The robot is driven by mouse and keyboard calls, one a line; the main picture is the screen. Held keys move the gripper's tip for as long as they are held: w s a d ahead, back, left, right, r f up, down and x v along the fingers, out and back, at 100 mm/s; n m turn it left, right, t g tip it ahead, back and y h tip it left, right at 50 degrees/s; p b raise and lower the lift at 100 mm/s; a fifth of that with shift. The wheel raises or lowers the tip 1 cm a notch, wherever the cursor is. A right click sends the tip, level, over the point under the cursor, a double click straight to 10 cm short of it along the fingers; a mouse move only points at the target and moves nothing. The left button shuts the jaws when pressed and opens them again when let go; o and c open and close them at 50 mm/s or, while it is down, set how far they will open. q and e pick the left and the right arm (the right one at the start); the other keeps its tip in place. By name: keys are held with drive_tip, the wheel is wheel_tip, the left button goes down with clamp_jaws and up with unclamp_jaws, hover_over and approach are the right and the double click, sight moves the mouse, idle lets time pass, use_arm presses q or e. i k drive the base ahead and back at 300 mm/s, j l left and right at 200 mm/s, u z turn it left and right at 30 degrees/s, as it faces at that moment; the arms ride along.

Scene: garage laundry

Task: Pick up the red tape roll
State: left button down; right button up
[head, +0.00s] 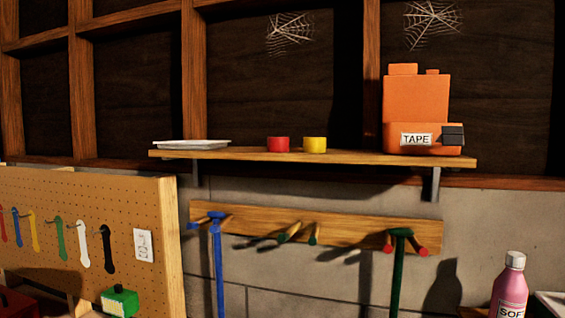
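The red tape roll (278,144) sits on the wooden wall shelf (350,156), near the middle of the board. A yellow tape roll (314,144) sits just to its right with a small gap. An orange tape dispenser-like box (415,100) labelled TAPE stands at the shelf's right end. Neither of my grippers is in the head view.
A flat white tray (192,145) lies at the shelf's left end. Below the shelf is a peg rail (345,230) with a blue-handled and a green-handled tool hanging. A pegboard (110,220) stands at left. A pink bottle (510,290) is at lower right.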

sight(274, 144)
drive_tip(key=k+l+z, duration=0.25)
drive_tip(key=l+z, duration=0.2)
drive_tip(key=i+u, duration=0.1)
drive_tip(key=u, duration=0.3)
drive_tip(key=l+u, duration=0.15)
drive_tip(key=u, duration=0.3)
drive_tip(key=i+l+u, duration=0.1)
drive_tip(key=u, duration=0.3)
drive_tip(key=l+u, duration=0.2)
drive_tip(key=u, duration=0.2)
